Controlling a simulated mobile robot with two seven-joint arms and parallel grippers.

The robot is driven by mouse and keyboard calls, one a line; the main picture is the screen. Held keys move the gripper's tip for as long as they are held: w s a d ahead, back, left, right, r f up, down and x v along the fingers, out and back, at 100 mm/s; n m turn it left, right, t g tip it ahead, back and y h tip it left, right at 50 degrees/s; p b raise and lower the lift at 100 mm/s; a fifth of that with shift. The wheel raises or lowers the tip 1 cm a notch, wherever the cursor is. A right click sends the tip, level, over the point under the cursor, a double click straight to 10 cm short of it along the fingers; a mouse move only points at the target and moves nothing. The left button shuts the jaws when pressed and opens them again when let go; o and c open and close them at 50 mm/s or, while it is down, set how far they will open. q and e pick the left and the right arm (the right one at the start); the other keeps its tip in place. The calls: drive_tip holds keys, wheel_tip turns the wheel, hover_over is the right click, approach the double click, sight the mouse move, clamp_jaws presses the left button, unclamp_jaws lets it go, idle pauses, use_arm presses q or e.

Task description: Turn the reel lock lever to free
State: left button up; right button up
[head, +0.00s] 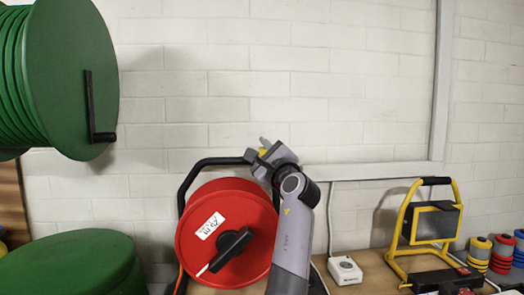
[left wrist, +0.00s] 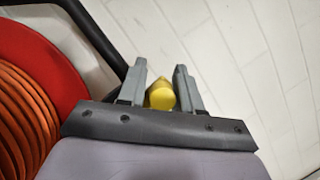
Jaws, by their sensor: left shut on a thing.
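The red cable reel (head: 205,262) stands on the bench in a black tube frame (head: 184,190), with a label and a black knob (head: 231,246) on its face. The reel's red flange and orange cable also show at the left of the left wrist view (left wrist: 30,105). My left gripper (head: 262,148) is at the frame's upper right corner. It is shut on the yellow-ended lock lever (head: 263,152), whose round yellow end (left wrist: 161,97) sits between the fingers in the left wrist view. The lever's base is mostly hidden by the gripper. My right gripper is not in view.
A large green hose reel (head: 75,70) with a black crank hangs at upper left. A green round thing (head: 75,262) stands below it. A white box (head: 345,270), a yellow work-light stand (head: 398,240) and coloured stacked rings (head: 478,250) are to the right. A block wall is behind.

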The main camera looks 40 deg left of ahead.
use_arm(q)
drive_tip(key=n, duration=0.2)
drive_tip(key=s+n+g, duration=0.1)
drive_tip(key=n, duration=0.1)
drive_tip(key=shift+a+p, duration=0.3)
drive_tip(key=shift+p, duration=0.05)
drive_tip(key=shift+s+a+f+n+g+h+p, duration=0.3)
drive_tip(key=shift+f+n+h, duration=0.3)
drive_tip(key=shift+n, duration=0.85)
drive_tip(key=shift+s+a+f+n+g+h+p, duration=0.25)
drive_tip(key=shift+s+f+n+h+p, duration=0.25)
drive_tip(key=shift+n, duration=1)
drive_tip(key=shift+s+a+f+n+g+h+p, duration=0.25)
drive_tip(key=shift+f+n+h, duration=0.4)
drive_tip(key=shift+n, duration=0.8)
drive_tip(key=o, duration=0.8)
drive_tip(key=shift+o, duration=0.2)
drive_tip(key=shift+a+f, duration=0.1)
